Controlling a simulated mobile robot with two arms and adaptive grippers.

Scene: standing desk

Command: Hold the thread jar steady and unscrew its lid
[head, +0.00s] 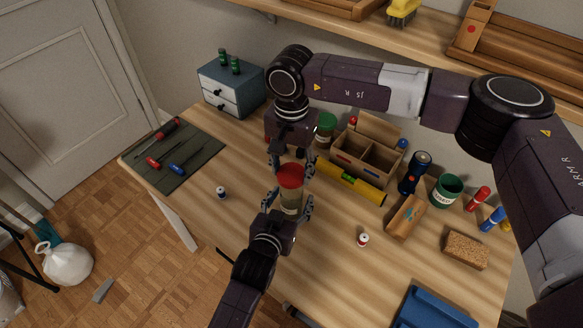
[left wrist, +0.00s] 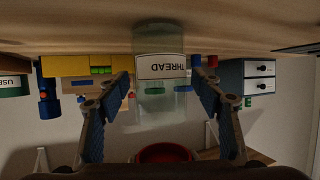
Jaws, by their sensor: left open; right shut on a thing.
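The clear thread jar (head: 290,201) stands upright on the desk. The left wrist view, which is upside down, shows its THREAD label (left wrist: 162,71). My left gripper (head: 290,206) is open, with one finger on each side of the jar; in the left wrist view its fingers (left wrist: 162,95) stand clear of the glass. My right gripper (head: 291,170) comes down from above and is shut on the red lid (head: 290,177). In the left wrist view the lid (left wrist: 163,152) shows its underside, with a gap between it and the jar. The right fingers are hidden there.
Small spools (head: 221,192) and (head: 363,239) lie either side. A tool mat (head: 190,172) is left. Bare desk lies left of the jar.

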